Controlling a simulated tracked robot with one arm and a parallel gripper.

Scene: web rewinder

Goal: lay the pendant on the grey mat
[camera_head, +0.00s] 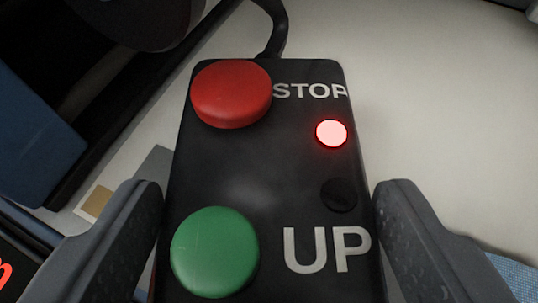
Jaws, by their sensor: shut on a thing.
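The pendant (265,170) is a black box with a cable at its top. It has a red button marked STOP and a green button marked UP. A small red lamp on it is lit, and a second round lamp below is dark. My gripper (268,195) is shut on the pendant, one grey finger at each side. The pendant's lower end is cut off by the frame. A small grey patch (154,164) shows behind the left finger; I cannot tell if it is the grey mat.
A pale surface (445,110) lies beyond the pendant, clear at the right. A blue block (40,140) and dark machine parts (130,20) stand at the left. A tan square (97,202) lies near the left finger. Blue textured material (518,275) shows at the bottom right.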

